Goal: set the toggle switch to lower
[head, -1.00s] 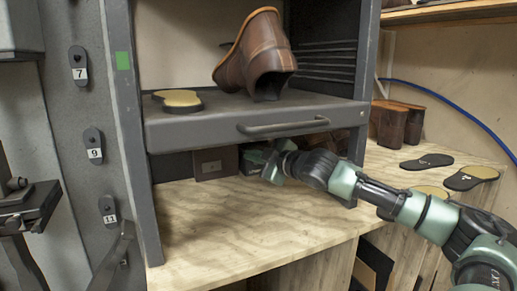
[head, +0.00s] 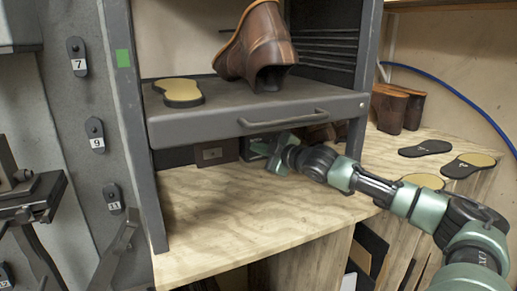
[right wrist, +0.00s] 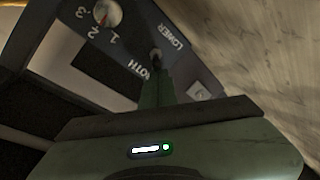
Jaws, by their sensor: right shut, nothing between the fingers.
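The toggle switch (right wrist: 155,56) is a small dark lever on a dark panel in the right wrist view. It stands between the printed words BOTH and LOWER. My right gripper (right wrist: 157,76) is shut and empty. Its fingertips are just below the lever in that picture; I cannot tell whether they touch it. The lever's exact setting is not clear. In the head view my right gripper (head: 274,156) is under the grey shelf, and the switch is hidden there. My left gripper is not in view.
A dial (right wrist: 107,13) with numbers sits on the same panel. The grey shelf (head: 200,128) hangs over my right gripper and carries a brown boot (head: 258,48) and a sole (head: 180,92). A dark box (head: 230,150) stands left of the gripper. The wooden bench front (head: 240,215) is clear.

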